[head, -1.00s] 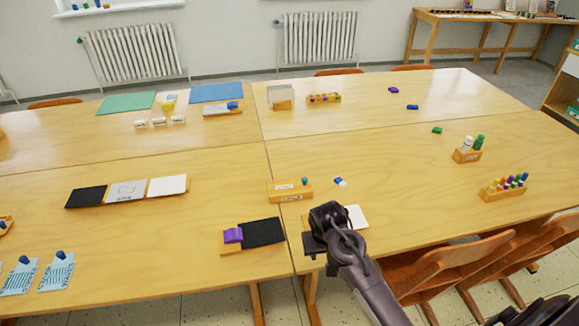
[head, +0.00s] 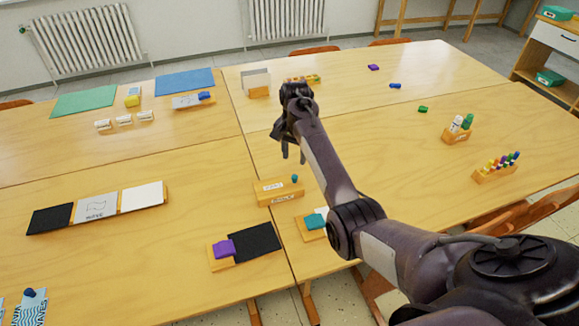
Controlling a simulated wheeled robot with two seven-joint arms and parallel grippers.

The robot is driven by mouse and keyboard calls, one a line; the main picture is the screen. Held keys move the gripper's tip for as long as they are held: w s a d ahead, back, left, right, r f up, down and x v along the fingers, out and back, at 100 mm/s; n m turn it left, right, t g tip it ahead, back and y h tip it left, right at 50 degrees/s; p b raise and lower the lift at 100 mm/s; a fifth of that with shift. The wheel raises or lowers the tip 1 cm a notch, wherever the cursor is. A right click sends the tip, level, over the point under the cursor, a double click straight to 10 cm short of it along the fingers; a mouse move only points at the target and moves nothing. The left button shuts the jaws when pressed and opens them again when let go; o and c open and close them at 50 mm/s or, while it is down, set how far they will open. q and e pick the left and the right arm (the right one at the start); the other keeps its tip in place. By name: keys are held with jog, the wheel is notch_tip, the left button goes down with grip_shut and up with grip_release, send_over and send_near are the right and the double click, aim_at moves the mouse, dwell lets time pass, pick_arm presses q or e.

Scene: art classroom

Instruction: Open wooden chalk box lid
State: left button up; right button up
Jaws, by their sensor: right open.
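The wooden chalk box (head: 276,191) is a small, long, light wood box with a white label on its front, near the middle seam of the tables. Its top looks flat and covered, so the lid seems closed. A small teal knob (head: 294,178) shows at the box's right end. My right gripper (head: 293,156) is open and empty, pointing down above and a little behind the box in the picture, apart from it. My left gripper is out of view.
Right of the box, a wooden holder with a teal block (head: 314,221) sits partly behind my right arm. A purple block (head: 224,248) on a wooden base and a black sheet (head: 255,243) lie in front. Bottle and marker racks (head: 495,168) stand at right.

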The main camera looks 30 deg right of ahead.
aim_at(295, 176)
jog(key=f, duration=0.4)
jog(key=shift+s, duration=0.35)
jog(key=shift+w+f, duration=0.2)
jog(key=shift+f, duration=1.4)
jog(key=c, duration=0.7)
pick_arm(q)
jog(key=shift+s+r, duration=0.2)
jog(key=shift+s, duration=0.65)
pick_arm(e)
grip_shut()
